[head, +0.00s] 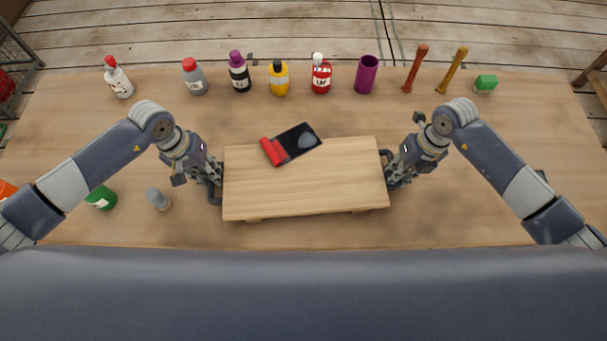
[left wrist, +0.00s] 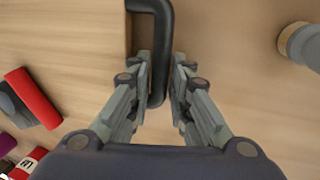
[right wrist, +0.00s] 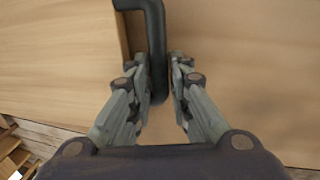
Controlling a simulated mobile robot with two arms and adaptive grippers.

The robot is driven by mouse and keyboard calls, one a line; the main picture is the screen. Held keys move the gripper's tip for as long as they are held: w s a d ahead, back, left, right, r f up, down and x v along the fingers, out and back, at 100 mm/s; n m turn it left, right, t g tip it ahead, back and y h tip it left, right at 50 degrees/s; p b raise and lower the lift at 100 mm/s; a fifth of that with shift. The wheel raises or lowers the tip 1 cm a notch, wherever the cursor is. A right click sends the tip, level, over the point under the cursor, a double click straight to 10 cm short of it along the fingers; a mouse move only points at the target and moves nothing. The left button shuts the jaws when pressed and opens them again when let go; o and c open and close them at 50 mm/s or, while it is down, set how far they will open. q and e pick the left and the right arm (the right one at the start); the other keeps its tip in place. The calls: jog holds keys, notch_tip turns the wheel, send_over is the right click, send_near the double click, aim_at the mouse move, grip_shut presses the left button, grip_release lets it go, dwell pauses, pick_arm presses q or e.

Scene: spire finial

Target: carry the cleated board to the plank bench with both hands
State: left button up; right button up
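The cleated board (head: 300,192) is a pale wooden panel lying at the near middle of the table, with dark handles at its left and right ends. My left gripper (head: 212,183) is at the left handle; in the left wrist view the handle (left wrist: 161,80) runs between its fingers, which close on both sides. My right gripper (head: 392,172) is at the right handle; in the right wrist view that handle (right wrist: 157,70) sits between its closed-in fingers. The plank bench cannot be made out for certain; a wooden slatted piece (head: 596,82) shows at the right edge.
A dark plate (head: 298,140) with a red roll (head: 271,152) overlaps the board's far edge. Several bottles, a purple cup (head: 366,74) and two sticks line the table's far side. A green can (head: 101,198) and a grey bottle (head: 158,199) stand left of the board.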

pick_arm(q)
jog(key=shift+d+f, duration=0.15)
jog(key=shift+f, duration=0.6)
pick_arm(e)
jog(key=shift+a+f, duration=0.1)
jog(key=shift+f, duration=0.6)
pick_arm(q)
jog(key=shift+c, duration=0.6)
pick_arm(e)
jog(key=shift+c, duration=0.5)
pick_arm(q)
grip_shut()
pick_arm(e)
grip_shut()
pick_arm(q)
jog(key=shift+w+r, duration=0.1)
jog(key=shift+r, duration=0.05)
pick_arm(e)
jog(key=shift+w+r, duration=0.1)
